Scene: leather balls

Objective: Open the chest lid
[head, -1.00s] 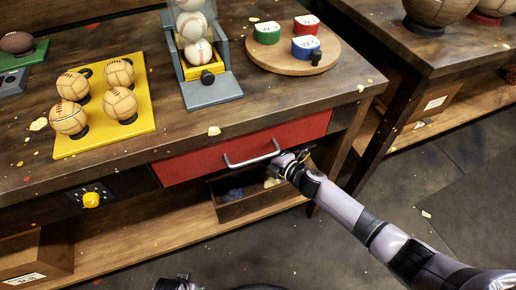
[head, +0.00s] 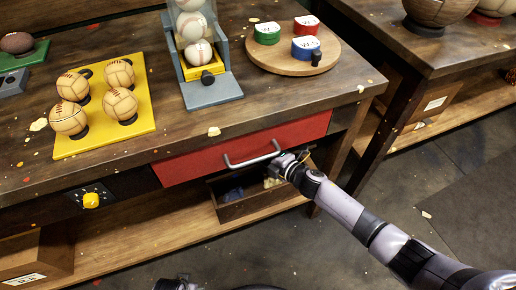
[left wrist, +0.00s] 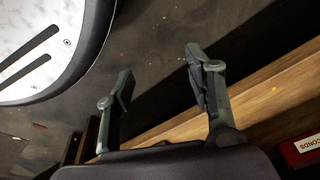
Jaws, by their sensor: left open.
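I see no chest that I can clearly identify. A dark wooden box (head: 250,206) with an open top sits under the red drawer front (head: 200,163), with small blue and pale things inside. The drawer has a curved metal handle (head: 250,160). My right gripper (head: 279,168) is at the right end of this handle, above the box; its fingers are too small to tell their opening or any contact. My left gripper (left wrist: 160,88) is open and empty in the left wrist view, over the floor beside a wooden board.
The bench top holds a yellow tray (head: 98,140) of balls, a ball dispenser (head: 212,95) and a round board (head: 262,60) with coloured containers. A low wooden shelf (head: 150,240) runs beneath. A second table (head: 430,50) stands right, with clear floor (head: 440,170) between.

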